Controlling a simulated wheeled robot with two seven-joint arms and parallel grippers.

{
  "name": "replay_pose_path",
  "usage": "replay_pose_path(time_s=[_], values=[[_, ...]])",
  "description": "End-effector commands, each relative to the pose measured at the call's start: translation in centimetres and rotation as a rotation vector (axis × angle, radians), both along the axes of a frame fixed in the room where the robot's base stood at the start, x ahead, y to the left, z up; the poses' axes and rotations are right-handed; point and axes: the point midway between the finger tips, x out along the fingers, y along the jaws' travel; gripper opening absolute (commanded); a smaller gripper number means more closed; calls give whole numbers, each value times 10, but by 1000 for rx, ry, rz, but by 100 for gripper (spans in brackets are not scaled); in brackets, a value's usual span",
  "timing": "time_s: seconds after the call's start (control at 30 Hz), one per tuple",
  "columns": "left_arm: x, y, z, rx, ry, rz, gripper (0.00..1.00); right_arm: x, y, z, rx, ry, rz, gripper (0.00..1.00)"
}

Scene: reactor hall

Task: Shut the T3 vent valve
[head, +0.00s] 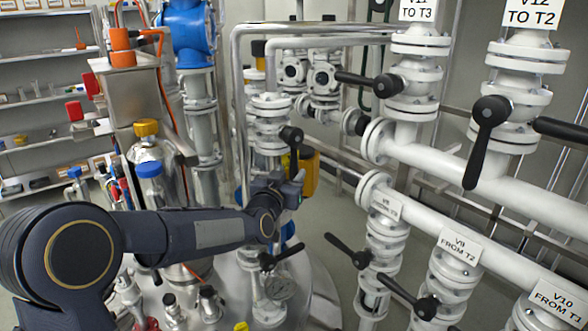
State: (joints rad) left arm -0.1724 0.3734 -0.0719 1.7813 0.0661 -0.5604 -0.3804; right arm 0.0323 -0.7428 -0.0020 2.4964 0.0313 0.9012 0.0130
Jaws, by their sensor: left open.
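My left arm comes in from the left, and my left gripper (290,188) is at its end near the middle of the picture. It is open, small in view and partly hidden by my own wrist. Just above it is a black valve handle (292,140) on a white flanged valve (268,122), pointing down toward the gripper. I cannot tell whether they touch. Below the gripper is another black handle (280,258) on a lower valve, by the steel vessel top. No readable label says T3 vent, so I cannot tell which valve it is. My right gripper is not in view.
White pipes with black-handled valves fill the right, with labels "TO T3" (417,10), "V12 TO T2" (530,12) and "V9 FROM T2" (458,252). A blue-topped pipe assembly (190,35) and steel box (133,90) stand left of the gripper. Shelves (38,55) are behind.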

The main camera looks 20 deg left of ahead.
Motion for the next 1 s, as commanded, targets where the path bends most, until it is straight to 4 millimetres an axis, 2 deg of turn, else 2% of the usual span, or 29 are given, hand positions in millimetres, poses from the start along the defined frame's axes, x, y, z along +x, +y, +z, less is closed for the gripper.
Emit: replay_pose_path(time_s=[0.1,0.23,0.57,0.67,0.9,1.0], values=[[19,-2,0,-2,3,-1,40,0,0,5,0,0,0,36],[32,-2,0,-3,1,0,40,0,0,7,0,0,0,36],[38,-3,0,-3,2,-1,40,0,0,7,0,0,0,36],[38,-3,-1,-3,2,-1,31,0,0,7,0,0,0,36],[38,-3,0,-3,2,-1,0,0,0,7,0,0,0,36],[38,-3,0,-3,2,-1,0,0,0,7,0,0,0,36]])
